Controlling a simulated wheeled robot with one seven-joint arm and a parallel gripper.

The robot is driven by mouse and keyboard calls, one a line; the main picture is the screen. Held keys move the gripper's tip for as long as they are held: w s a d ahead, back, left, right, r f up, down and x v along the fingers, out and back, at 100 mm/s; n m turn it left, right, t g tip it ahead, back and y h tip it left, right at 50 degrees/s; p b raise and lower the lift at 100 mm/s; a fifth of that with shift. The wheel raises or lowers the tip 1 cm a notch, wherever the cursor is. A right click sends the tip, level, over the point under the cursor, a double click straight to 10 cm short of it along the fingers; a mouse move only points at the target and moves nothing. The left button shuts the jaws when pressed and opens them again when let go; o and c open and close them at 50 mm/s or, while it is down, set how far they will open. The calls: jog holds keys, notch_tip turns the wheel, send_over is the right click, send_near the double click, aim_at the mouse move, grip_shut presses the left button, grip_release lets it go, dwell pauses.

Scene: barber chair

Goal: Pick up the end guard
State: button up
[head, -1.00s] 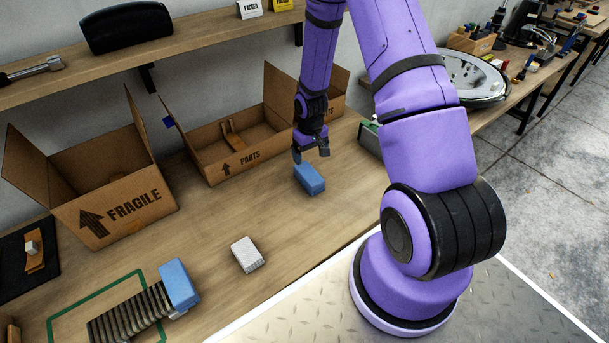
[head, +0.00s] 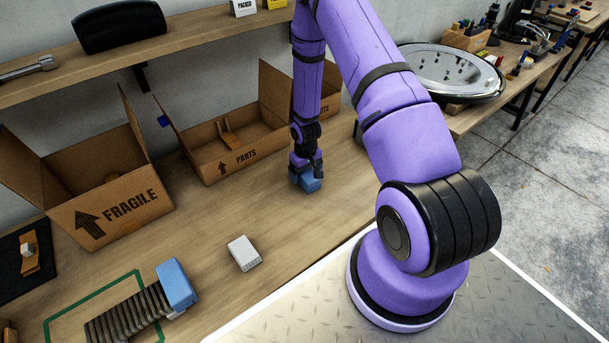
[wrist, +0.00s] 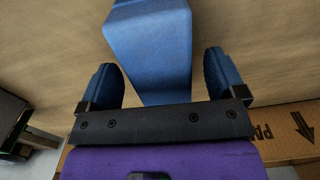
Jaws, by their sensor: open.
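A blue block that looks like the end guard (head: 312,185) lies on the bench in front of the parts box. My gripper (head: 306,172) is down at it, pointing downward. In the wrist view the blue block (wrist: 152,45) extends between the two fingers of my open gripper (wrist: 162,75), with a visible gap on each side. A second, similar blue block (head: 177,284) sits at the right end of a row of dark slats (head: 128,315) on the bench.
A parts box (head: 250,155) stands behind the gripper, and a fragile box (head: 125,210) is at left. A small white block (head: 244,253) lies on the bench. A shelf (head: 190,38) runs above.

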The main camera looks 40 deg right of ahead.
jog(key=shift+f, duration=0.1)
jog(key=c, duration=1)
